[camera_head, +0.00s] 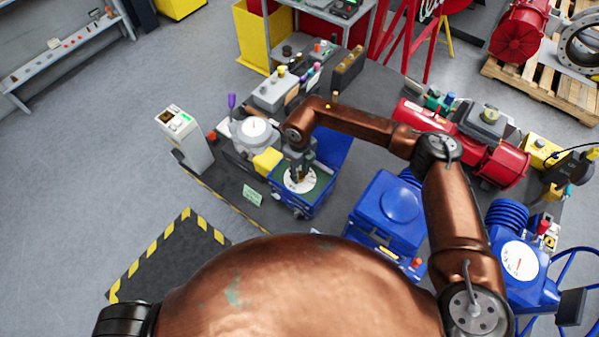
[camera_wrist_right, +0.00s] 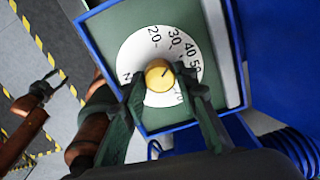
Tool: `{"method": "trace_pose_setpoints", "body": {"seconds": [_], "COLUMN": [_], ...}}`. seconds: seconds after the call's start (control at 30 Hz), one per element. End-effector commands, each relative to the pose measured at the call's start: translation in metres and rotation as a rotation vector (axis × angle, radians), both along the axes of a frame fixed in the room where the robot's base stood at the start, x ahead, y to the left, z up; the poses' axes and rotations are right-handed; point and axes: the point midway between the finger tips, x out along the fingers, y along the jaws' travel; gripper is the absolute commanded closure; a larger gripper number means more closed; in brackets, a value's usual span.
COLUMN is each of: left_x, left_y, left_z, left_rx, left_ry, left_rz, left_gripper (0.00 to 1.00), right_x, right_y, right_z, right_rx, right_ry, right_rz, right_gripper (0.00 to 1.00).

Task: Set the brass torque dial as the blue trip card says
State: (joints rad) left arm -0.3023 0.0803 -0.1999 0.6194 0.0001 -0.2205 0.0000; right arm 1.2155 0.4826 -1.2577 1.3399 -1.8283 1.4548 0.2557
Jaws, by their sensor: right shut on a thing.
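The brass torque dial (camera_wrist_right: 159,75) sits in the middle of a white numbered disc (camera_wrist_right: 137,48) on a green panel. Its dark mark points to the upper right, toward the 40 to 50 side; the exact reading is unclear. In the head view the white disc (camera_head: 299,179) is on a blue box (camera_head: 289,202). My right gripper (camera_wrist_right: 163,84) is shut on the dial, one finger at each side; it comes down onto the disc in the head view (camera_head: 299,172). A dark forked end, perhaps my left gripper (camera_wrist_right: 42,90), shows at the wrist view's left. I cannot make out a blue trip card.
A pale green card (camera_head: 252,194) lies at the dark bench's front edge. A yellow block (camera_head: 267,161) and a grey unit with a white dial (camera_head: 254,129) stand left of the blue box. A larger blue housing (camera_head: 388,208) stands to its right. A striped floor mat (camera_head: 170,262) is clear.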

Motion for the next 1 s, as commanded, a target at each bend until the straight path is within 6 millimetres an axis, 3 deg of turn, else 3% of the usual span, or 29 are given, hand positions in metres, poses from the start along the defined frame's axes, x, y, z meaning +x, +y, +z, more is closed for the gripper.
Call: {"method": "trace_pose_setpoints", "body": {"seconds": [0.03, 0.17, 0.6, 1.0], "left_x": [0.011, 0.023, -0.010, 0.002], "left_y": [-0.001, -0.002, 0.000, -0.001], "left_z": [-0.002, -0.011, -0.065, -0.086], "left_rx": [-0.001, -0.002, 0.000, -0.001], "left_ry": [-0.015, -0.029, 0.014, -0.001], "left_rz": [-0.002, -0.006, 0.002, -0.001], "left_gripper": [0.60, 0.60, 0.60, 0.60], "right_x": [0.000, 0.001, 0.001, 0.000], "right_y": [0.003, 0.003, 0.002, 0.003], "right_z": [-0.002, -0.004, -0.006, -0.003], "right_rx": [0.006, 0.006, 0.006, 0.007], "right_ry": [-0.004, -0.007, -0.009, -0.008], "right_rz": [0.010, 0.049, 0.332, 0.500], "right_gripper": [0.97, 0.97, 0.97, 0.97]}}
